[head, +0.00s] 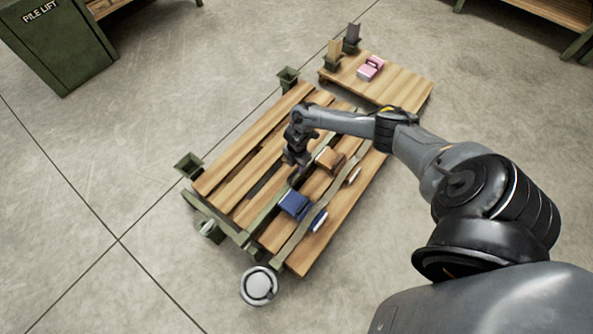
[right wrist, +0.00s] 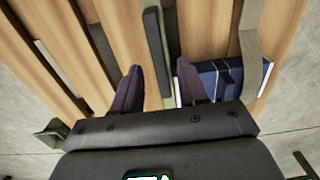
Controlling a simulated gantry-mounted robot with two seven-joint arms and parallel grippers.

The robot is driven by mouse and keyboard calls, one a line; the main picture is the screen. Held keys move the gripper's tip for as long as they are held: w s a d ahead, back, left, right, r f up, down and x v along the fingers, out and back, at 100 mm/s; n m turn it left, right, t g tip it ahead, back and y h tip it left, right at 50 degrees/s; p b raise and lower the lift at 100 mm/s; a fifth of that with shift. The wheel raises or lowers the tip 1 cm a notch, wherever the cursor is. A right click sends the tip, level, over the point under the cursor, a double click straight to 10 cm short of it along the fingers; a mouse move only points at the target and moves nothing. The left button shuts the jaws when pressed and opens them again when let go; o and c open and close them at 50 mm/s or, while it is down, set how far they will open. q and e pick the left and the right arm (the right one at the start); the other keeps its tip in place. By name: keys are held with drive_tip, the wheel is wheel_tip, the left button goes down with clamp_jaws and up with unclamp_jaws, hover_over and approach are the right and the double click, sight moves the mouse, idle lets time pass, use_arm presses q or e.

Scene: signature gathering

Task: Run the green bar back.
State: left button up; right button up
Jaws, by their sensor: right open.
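A long green bar (head: 264,210) runs lengthwise along the slatted wooden pallet (head: 232,178), partly hidden behind my right gripper. In the right wrist view a dark green-grey bar (right wrist: 154,52) lies just ahead of the fingers, roughly in line with the gap between them. My right gripper (head: 296,168) is over the middle of the pallet, pointing down, its fingers (right wrist: 160,76) apart with nothing seen held between them. I cannot tell how high the fingertips are above the bar. My left gripper is not in view.
A blue block (head: 294,204) and a tan block (head: 330,158) sit right of the bar, near an olive strip (head: 292,246). A smaller platform (head: 406,88) holds a pink block (head: 371,66). A round white device (head: 259,286) stands in front. A green cabinet (head: 62,50) is far left.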

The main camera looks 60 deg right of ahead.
drive_tip(key=shift+f+b, duration=0.45)
drive_tip(key=shift+f, duration=0.5)
clamp_jaws()
